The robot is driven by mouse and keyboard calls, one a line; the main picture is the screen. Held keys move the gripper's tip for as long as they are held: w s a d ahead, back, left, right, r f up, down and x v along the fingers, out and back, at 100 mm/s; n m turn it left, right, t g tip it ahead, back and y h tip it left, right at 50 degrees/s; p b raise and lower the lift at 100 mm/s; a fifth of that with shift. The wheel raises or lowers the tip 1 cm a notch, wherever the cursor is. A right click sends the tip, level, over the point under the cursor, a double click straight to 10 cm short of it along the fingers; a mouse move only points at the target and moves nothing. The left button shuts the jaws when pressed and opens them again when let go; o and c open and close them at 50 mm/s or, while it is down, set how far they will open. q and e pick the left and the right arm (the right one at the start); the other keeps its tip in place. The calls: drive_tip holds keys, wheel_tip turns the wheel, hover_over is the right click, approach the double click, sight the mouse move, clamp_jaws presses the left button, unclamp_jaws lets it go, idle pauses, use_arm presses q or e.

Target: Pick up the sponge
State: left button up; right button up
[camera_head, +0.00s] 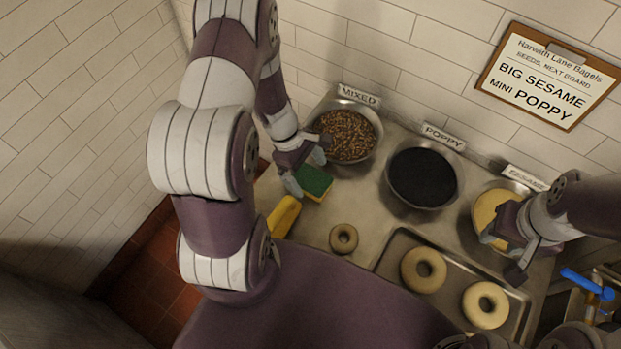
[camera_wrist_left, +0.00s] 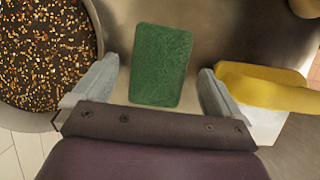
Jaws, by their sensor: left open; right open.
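The sponge (camera_head: 313,182) has a green top and a yellow lower layer, and lies on the metal counter below the mixed seed bowl. In the left wrist view the sponge (camera_wrist_left: 160,65) shows its green face between and ahead of my left fingertips. My left gripper (camera_head: 306,172) is open at the sponge's left end; its fingers (camera_wrist_left: 152,88) stand apart on either side, with nothing held. My right gripper (camera_head: 510,252) is open and empty by the sesame bowl at the right.
A mixed seed bowl (camera_head: 374,117) is close beside my left gripper. A yellow-handled tool (camera_head: 283,216) lies near the sponge. A poppy bowl (camera_head: 422,178), a sesame bowl (camera_head: 489,208), a small bagel (camera_head: 343,239) and a tray (camera_head: 392,252) with two bagels (camera_head: 411,281) stand rightward.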

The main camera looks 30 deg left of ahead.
use_arm(q)
drive_tip(key=shift+d+f, duration=0.25)
drive_tip(key=shift+f, duration=0.35)
drive_tip(key=shift+f, duration=0.25)
drive_tip(key=c, duration=1.2)
